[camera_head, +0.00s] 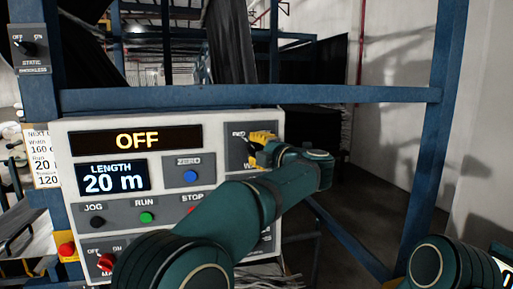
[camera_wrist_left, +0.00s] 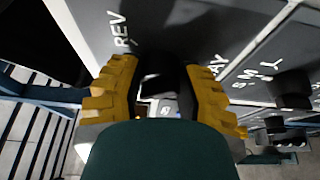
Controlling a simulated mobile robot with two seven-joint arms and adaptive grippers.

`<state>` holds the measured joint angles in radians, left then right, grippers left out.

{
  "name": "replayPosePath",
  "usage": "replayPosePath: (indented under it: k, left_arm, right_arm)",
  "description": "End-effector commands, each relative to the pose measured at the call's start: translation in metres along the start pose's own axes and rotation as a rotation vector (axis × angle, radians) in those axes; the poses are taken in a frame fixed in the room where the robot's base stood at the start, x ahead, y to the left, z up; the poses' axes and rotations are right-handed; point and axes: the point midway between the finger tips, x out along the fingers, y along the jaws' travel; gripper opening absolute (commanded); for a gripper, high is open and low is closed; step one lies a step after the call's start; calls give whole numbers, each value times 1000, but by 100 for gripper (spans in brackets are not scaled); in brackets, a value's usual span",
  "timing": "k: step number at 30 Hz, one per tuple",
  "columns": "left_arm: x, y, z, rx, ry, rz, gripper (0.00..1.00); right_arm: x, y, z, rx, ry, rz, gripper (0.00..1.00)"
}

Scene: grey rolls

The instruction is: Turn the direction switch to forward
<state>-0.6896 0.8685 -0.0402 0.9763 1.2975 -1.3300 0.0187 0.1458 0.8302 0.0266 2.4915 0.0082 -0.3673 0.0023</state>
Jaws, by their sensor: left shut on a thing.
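The direction switch is a black knob (camera_wrist_left: 165,82) on a dark plate at the upper right of the control panel (camera_head: 215,122). My left gripper (camera_head: 259,146) is at that plate in the head view and mostly covers the knob. In the left wrist view, the yellow fingers of my left gripper (camera_wrist_left: 164,92) sit on either side of the knob, shut on it. The label "REV" shows to the upper left of the knob. In the head view a small, partly covered label shows above the gripper. Which way the knob points is hidden by the fingers. My right gripper is not in view.
The panel display (camera_head: 137,140) reads OFF and a length screen (camera_head: 112,178) reads 20 m. A blue button (camera_head: 190,176), a green button (camera_head: 146,217) and a red switch (camera_head: 106,262) are near my left arm. A blue frame bar (camera_head: 250,96) runs above the panel.

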Motion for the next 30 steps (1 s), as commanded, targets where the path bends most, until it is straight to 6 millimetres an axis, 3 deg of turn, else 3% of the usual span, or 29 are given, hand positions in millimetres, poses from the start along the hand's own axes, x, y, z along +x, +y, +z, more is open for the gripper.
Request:
replayPosePath:
  k: [20, 21, 23, 30]
  left_arm:
    - [0, 2, 0, -56, -1, -19, 0]
    - [0, 2, 0, -56, -1, -19, 49]
    - [0, 2, 0, -55, -1, -19, 70]
    - [0, 1, 0, -54, -1, -21, 71]
  right_arm:
    - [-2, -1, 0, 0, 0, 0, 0]
    - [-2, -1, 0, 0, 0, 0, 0]
    - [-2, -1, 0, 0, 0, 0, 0]
    - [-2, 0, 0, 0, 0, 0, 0]
